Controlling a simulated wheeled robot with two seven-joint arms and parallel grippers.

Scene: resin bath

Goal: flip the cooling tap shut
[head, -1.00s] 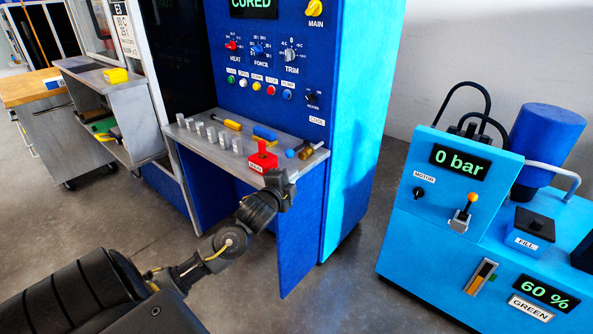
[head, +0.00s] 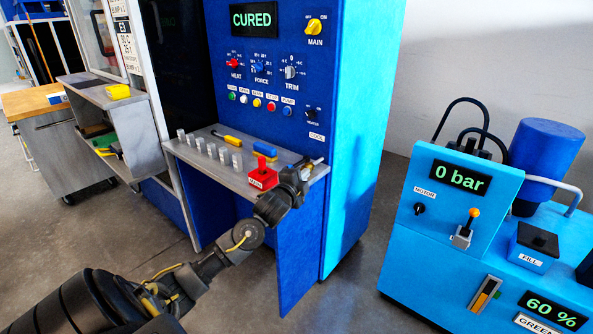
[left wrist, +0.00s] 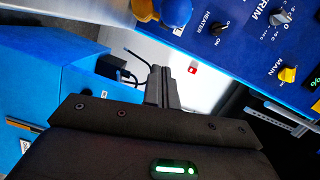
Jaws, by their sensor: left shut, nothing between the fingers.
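The COOL label (head: 316,137) is on the blue press front, above the right end of the grey shelf. In the left wrist view a brass and blue part (left wrist: 146,10), which looks like the tap, shows at the top edge, cut off by the frame. My left gripper also shows there (left wrist: 165,72), shut and empty, with its fingertips below and apart from that part in the picture. I cannot tell the handle's position. My right gripper is not in view.
A red block marked MAIN (head: 263,174) stands on the shelf (head: 190,154) close to my left wrist. A blue hydraulic unit (head: 400,240) stands to the right, with open floor between.

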